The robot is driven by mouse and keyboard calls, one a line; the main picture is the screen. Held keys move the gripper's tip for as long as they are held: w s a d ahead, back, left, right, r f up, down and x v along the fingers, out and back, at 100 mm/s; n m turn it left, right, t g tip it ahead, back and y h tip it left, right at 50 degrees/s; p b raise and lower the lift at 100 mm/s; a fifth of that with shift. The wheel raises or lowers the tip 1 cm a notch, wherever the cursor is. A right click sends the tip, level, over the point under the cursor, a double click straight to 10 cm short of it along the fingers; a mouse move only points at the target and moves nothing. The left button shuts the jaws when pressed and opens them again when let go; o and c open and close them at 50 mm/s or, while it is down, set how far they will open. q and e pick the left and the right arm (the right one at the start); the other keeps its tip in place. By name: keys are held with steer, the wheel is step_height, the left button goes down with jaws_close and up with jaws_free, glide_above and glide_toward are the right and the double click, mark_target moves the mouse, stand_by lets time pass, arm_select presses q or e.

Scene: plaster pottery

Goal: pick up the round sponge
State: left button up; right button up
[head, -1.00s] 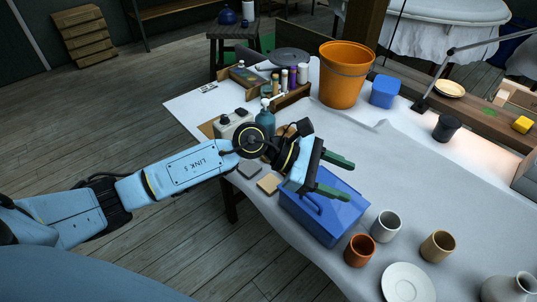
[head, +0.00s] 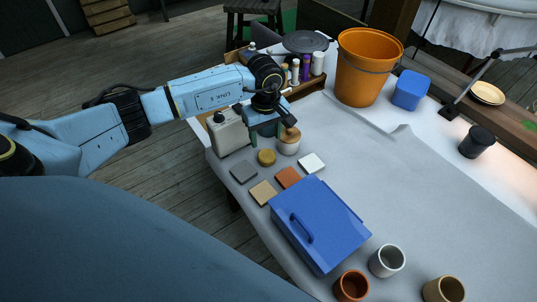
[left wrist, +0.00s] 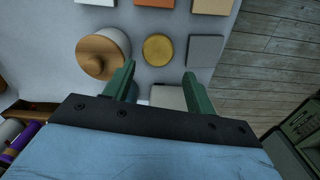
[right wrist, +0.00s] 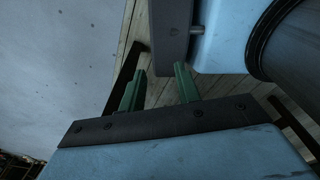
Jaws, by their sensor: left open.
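The round sponge (head: 266,157) is a small yellow-brown disc lying on the grey cloth of the table, between a jar and a grey tile. In the left wrist view the round sponge (left wrist: 158,50) lies just beyond the fingertips, roughly in line with the gap between them. My left gripper (head: 267,140) is above the table close to the sponge, with its green fingers pointing down. It is open and empty in the left wrist view (left wrist: 160,78). My right gripper (right wrist: 160,75) shows only in its own wrist view, fingers apart with nothing between them.
A wooden-lidded jar (head: 289,141) stands right beside the sponge and a canister (head: 229,133) stands to its left. Grey (head: 243,172), tan (head: 263,192), terracotta (head: 288,177) and white (head: 311,162) tiles lie nearby. A blue box (head: 320,225) sits in front.

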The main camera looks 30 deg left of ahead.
mark_target(266, 154)
arm_select(q)
step_height(266, 154, down, 2)
steer(key=shift+f, duration=0.25)
step_height(266, 154, down, 2)
steer(key=shift+f, duration=0.1)
steer(key=f, duration=0.2)
steer(key=shift+w+f, duration=0.2)
steer(key=shift+f, duration=0.45)
steer(key=shift+a+f, duration=0.1)
steer(key=c, duration=0.6)
arm_select(e)
steer(key=shift+w+f, duration=0.15)
steer(key=shift+w, duration=0.35)
